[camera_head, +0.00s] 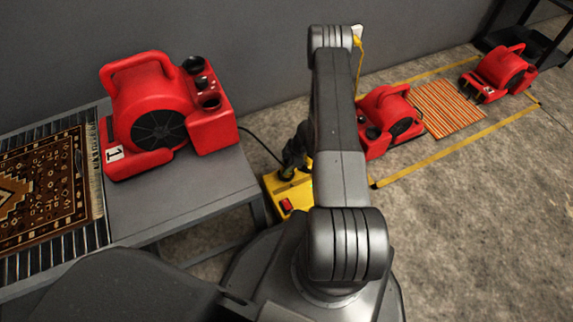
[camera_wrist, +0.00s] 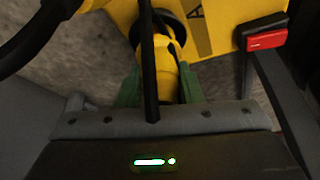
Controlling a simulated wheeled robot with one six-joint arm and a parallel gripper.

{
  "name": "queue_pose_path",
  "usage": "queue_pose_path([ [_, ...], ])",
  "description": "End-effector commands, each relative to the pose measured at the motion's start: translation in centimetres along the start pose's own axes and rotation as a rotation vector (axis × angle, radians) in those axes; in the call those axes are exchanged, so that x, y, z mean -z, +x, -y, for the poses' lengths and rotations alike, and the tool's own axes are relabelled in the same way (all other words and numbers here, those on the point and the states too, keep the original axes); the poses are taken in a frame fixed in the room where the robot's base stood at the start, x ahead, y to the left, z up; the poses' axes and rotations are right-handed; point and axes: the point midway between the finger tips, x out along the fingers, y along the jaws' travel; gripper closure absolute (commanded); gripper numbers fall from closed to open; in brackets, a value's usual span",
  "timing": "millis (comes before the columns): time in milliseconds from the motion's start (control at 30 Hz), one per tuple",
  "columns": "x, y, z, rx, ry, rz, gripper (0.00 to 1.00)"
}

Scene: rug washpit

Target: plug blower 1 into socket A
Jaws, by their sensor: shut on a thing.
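Blower 1 (camera_head: 150,115), red with a "1" label, stands on the grey table at left. A dark cable (camera_head: 262,146) runs from it toward the yellow socket box (camera_head: 291,192) on the floor. In the wrist view the box (camera_wrist: 222,22) shows an "A" mark, a red switch and a dark round socket collar (camera_wrist: 170,38). My gripper (camera_wrist: 160,86), with green fingers, is shut on a yellow plug (camera_wrist: 182,78) right at this collar. I cannot tell how deep the plug sits. In the head view my gripper (camera_head: 294,170) is over the box, partly hidden by my arm.
A patterned rug (camera_head: 45,185) lies on the table (camera_head: 190,190) at left. Two more red blowers (camera_head: 388,115) (camera_head: 500,70) stand on the floor near a striped orange rug (camera_head: 448,105) and yellow floor lines (camera_head: 455,147). A black rack (camera_head: 530,40) is at far right.

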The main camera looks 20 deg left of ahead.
Motion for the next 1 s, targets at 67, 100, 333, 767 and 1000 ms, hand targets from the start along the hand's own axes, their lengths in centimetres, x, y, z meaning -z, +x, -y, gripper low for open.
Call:
queue_pose_path([
  [67, -0.1, 0.3, 0.0, 0.000, 0.000, 0.000, 0.92],
  [100, -0.1, 0.4, 0.0, 0.000, 0.000, 0.000, 0.92],
  [333, -0.4, 0.9, 0.0, 0.000, 0.000, 0.000, 0.92],
  [767, -0.5, 1.3, 0.0, -0.001, -0.001, 0.000, 0.41],
  [1000, -0.5, 1.2, 0.0, -0.001, 0.000, 0.000, 0.41],
])
